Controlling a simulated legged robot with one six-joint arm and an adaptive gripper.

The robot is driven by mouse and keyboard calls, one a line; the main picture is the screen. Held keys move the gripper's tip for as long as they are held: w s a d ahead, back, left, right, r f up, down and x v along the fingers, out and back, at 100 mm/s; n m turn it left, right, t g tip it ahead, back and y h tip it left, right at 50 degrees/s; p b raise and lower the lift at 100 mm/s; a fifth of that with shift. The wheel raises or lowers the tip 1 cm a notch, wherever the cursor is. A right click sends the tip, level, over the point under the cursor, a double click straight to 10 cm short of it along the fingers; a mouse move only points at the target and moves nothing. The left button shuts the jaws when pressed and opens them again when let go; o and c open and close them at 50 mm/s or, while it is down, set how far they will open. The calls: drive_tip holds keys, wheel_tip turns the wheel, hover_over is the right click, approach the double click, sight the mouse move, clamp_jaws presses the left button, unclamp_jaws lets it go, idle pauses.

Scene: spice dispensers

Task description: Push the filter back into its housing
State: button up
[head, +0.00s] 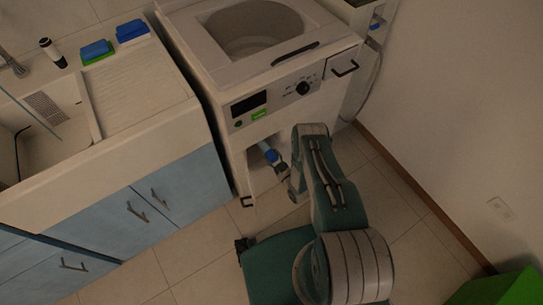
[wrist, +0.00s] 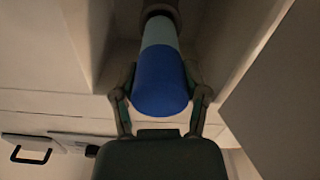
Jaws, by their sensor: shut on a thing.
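The filter (wrist: 160,80) has a dark blue rounded cap and a pale blue body. In the wrist view the pale body runs up to a dark round housing opening (wrist: 159,12), and the cap sticks out towards me. My gripper (wrist: 160,92) is shut on the cap, one finger on each side. In the head view the blue filter (head: 268,154) shows at the recess low on the front of the white washing machine (head: 238,135), with my gripper (head: 281,172) at it. How deep the filter sits is unclear.
Recess walls stand close on both sides in the wrist view. A blue cabinet (head: 185,190) with a sink counter (head: 110,140) stands left of the machine. A white wall (head: 460,100) is at right. Tiled floor (head: 150,275) is clear in front. A green object (head: 505,290) is at lower right.

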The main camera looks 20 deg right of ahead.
sight(275, 161)
drive_tip(key=shift+x, duration=4.1)
drive_tip(key=o, duration=1.4)
drive_tip(key=shift+c, duration=0.2)
drive_tip(key=shift+s, duration=0.1)
drive_tip(key=v, duration=1.1)
drive_tip(key=shift+f, duration=0.1)
drive_tip(key=shift+s+d, duration=0.15)
drive_tip(key=shift+s, duration=0.2)
